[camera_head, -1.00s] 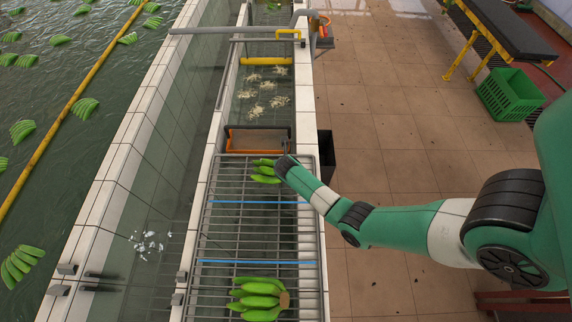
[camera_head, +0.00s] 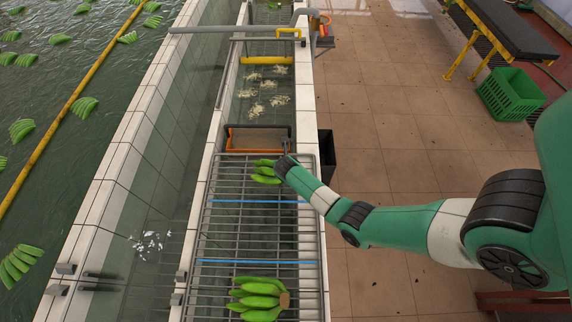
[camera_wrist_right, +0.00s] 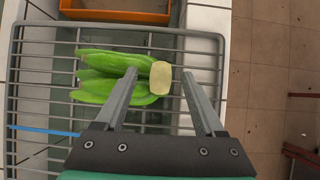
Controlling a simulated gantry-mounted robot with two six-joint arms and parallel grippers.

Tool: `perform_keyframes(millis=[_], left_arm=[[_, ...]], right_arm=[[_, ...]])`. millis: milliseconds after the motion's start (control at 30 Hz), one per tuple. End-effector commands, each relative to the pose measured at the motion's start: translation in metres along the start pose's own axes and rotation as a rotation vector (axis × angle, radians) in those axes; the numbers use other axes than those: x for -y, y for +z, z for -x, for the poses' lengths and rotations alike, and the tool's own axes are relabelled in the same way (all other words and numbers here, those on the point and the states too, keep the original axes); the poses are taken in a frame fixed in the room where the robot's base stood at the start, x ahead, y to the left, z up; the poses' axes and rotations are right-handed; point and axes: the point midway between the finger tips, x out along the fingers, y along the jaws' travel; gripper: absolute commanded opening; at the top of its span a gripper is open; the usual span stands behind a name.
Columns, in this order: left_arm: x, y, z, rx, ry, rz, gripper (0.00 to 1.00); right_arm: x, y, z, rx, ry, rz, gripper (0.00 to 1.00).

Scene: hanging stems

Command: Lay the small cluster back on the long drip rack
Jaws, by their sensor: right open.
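The small cluster (camera_head: 265,171) of green bananas lies at the far end of the long drip rack (camera_head: 208,196), its fruit pointing left. In the right wrist view the cluster (camera_wrist_right: 98,88) rests across the grey bars, with its pale cut crown (camera_wrist_right: 160,78) on the right. My right gripper (camera_wrist_right: 161,76) is open, one finger on each side of the crown. The left finger covers part of the fruit near the crown; I cannot tell whether it touches. In the head view the right wrist hides the crown. My left gripper is not in view.
A larger green cluster (camera_head: 259,297) lies on the rack's near end. Two blue lines cross the rack, with bare bars between them. An orange-edged tray (camera_head: 257,139) stands just beyond the far end, and a dark bin (camera_head: 327,156) stands beside it on the right.

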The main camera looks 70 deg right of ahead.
Motion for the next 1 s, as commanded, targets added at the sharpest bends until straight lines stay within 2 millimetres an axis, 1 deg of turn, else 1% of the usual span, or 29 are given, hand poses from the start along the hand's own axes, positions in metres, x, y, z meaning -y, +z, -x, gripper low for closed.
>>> perform_keyframes(millis=[133,233,367,500,600,700,800,1000], left_arm=[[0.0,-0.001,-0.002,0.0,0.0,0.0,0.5],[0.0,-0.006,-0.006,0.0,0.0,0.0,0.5],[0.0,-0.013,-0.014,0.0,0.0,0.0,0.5],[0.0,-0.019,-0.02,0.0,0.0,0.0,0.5],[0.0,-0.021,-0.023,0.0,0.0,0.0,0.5],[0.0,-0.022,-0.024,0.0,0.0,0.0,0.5],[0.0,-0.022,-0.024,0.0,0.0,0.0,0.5],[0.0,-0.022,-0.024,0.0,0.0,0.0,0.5]], right_arm=[[0.001,-0.001,0.003,-0.003,-0.002,0.002,0.71],[0.0,0.001,0.017,-0.001,0.0,0.002,0.71],[0.0,0.001,0.046,0.0,0.002,0.002,0.71],[-0.001,0.002,0.08,0.002,0.003,0.001,0.71],[-0.001,0.001,0.099,0.001,0.003,0.001,0.71],[0.0,0.001,0.111,0.001,0.001,0.001,0.71],[0.0,0.0,0.116,0.0,0.0,0.0,0.71],[0.0,0.0,0.116,0.0,-0.001,0.0,0.71]])
